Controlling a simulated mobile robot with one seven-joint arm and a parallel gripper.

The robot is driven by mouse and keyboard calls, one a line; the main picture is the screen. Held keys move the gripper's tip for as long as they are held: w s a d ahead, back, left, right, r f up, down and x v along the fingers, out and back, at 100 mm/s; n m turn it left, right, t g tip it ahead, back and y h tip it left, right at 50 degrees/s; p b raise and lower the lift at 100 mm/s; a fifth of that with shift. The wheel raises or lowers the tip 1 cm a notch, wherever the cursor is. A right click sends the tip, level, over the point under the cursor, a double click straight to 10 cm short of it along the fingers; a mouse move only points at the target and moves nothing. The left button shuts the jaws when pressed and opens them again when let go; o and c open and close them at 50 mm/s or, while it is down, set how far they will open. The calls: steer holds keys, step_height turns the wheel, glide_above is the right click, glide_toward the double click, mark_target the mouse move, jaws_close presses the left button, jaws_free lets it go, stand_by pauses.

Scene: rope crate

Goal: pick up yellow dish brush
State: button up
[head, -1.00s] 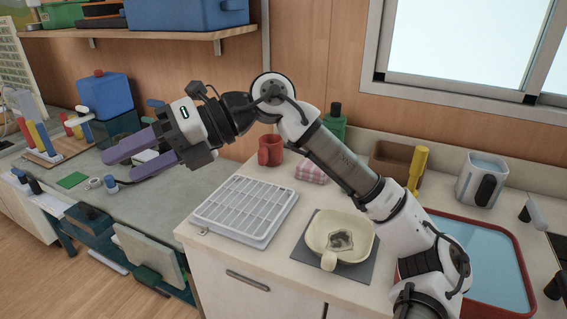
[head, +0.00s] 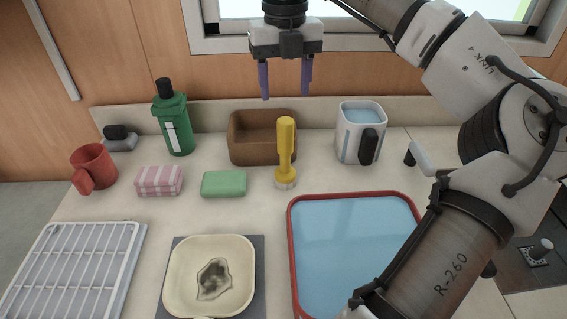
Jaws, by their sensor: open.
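The yellow dish brush (head: 286,148) stands upright on the counter in the head view, handle up, with its pale bristle end down. It is in front of the brown box and behind the red-rimmed basin. My gripper (head: 285,95) points down with its two purple fingers apart and nothing between them. In the picture it is above the brush, with the fingertips higher than the top of the handle. The exact gap in depth between them is hard to tell.
A brown box (head: 248,152), a green bottle (head: 174,125), a white pitcher (head: 350,145), a green sponge (head: 223,184) and a pink striped cloth (head: 159,180) stand around the brush. The blue-filled basin (head: 293,250), a stained dish (head: 180,290) and a white rack (head: 130,262) are in front.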

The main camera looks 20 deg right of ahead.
mark_target(285, 137)
step_height(285, 137, down, 7)
steer(key=shift+r+p, duration=0.1)
steer(key=shift+p, duration=0.25)
steer(key=shift+w+d+f+p, duration=0.1)
steer(key=shift+f+p, duration=0.4)
steer(key=shift+f, duration=0.9)
steer(key=shift+w+f+p, duration=0.1)
steer(key=shift+f+p, duration=0.35)
steer(key=shift+f, duration=0.95)
steer(key=shift+c, duration=0.4)
steer(key=c, duration=1)
